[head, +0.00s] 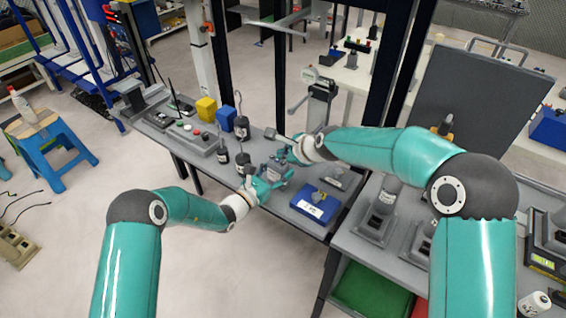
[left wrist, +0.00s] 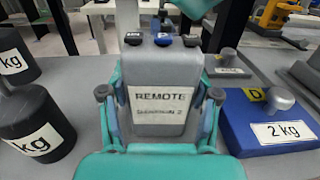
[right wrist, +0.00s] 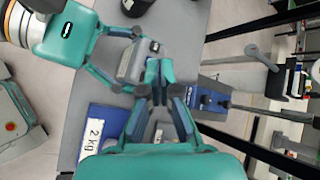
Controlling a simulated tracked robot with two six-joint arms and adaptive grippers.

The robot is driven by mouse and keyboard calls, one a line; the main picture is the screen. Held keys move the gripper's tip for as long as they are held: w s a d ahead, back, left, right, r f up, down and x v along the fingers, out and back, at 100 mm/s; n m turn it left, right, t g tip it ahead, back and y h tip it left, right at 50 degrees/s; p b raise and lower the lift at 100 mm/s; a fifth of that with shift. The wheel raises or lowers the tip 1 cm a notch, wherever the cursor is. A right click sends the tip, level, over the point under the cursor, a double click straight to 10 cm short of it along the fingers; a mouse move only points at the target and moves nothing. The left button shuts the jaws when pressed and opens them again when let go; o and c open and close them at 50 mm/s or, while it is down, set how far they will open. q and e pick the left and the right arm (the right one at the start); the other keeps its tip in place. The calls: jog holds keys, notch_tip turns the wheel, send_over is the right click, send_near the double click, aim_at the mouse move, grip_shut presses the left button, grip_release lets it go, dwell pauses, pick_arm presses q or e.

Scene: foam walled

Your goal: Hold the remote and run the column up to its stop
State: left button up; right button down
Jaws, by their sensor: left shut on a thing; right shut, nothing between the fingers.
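The remote (left wrist: 165,75) is a grey box labelled REMOTE, with black and blue buttons along its top edge. It also shows in the head view (head: 277,173) and the right wrist view (right wrist: 133,64). My left gripper (head: 266,184) is shut on the remote, with a finger on each side, and holds it over the bench. My right gripper (right wrist: 160,74) is shut and empty, its teal fingertips close beside the remote's button end. In the left wrist view, teal parts of it (left wrist: 192,8) show just above the buttons. I cannot tell whether it touches a button.
A blue 2 kg block (head: 317,204) lies right of the remote on the grey bench (head: 290,215). Black kg weights (head: 241,127) stand to the left, near yellow (head: 206,109) and blue blocks. A grey control box (head: 193,137) sits farther left. Dark upright posts rise behind the bench.

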aim_at(284, 164)
jog(key=shift+f, duration=0.1)
jog(key=shift+f, duration=0.25)
jog(key=shift+f, duration=0.3)
dwell(0.6)
jog(key=shift+r, duration=0.1)
dwell(2.9)
jog(key=shift+r, duration=0.65)
jog(key=shift+r, duration=2.5)
pick_arm(q)
jog(key=o, duration=1.3)
